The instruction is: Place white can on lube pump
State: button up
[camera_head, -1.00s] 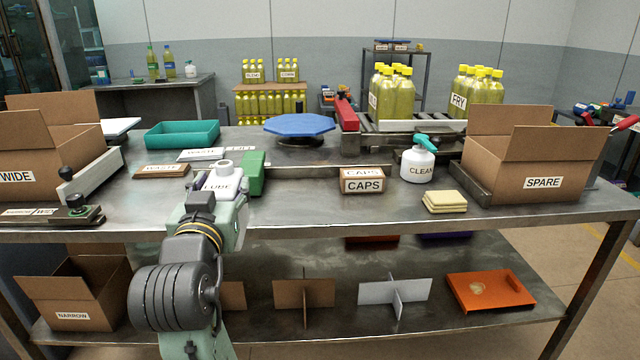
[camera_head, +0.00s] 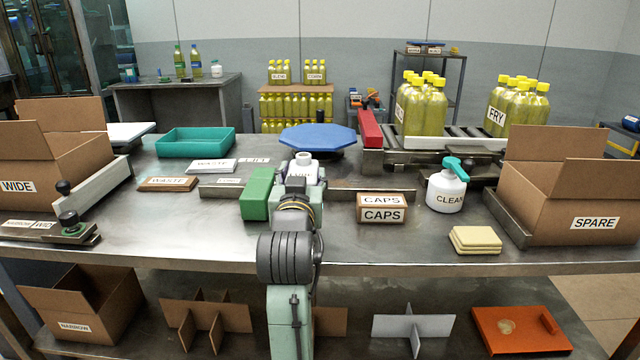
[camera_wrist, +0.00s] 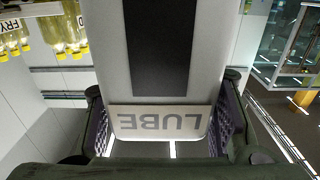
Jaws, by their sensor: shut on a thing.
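The white can (camera_head: 303,172) has a LUBE label and a short neck on top. It is upright at the end of my arm, in the middle of the head view. My gripper (camera_head: 298,192) is shut on it. In the wrist view, the can (camera_wrist: 212,60) fills the centre, with its LUBE label upside down and a dark panel on its side. My gripper's (camera_wrist: 164,122) two padded fingers lie on either side of it. The can's base is hidden by my arm in the head view. I cannot pick out a lube pump with certainty.
A green block (camera_head: 257,194) stands just left of the can. A blue octagonal turntable (camera_head: 318,136) is behind.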

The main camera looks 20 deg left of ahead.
jog(key=w, duration=0.1)
jog(key=w+d, duration=0.1)
jog(key=w, duration=0.2)
jog(key=shift+d+f, duration=0.1)
jog(key=shift+d, duration=0.3)
jog(key=shift+w+d+f+p, duration=0.15)
jog(key=shift+f+p, duration=0.15)
jog(key=shift+f, duration=0.6)
jog(key=shift+w+f+p, duration=0.1)
jog(key=shift+f+p, duration=0.15)
jog(key=shift+f, duration=0.65)
jog(key=shift+f, duration=0.1)
jog(key=o, duration=1.6)
jog(key=shift+f, duration=0.1)
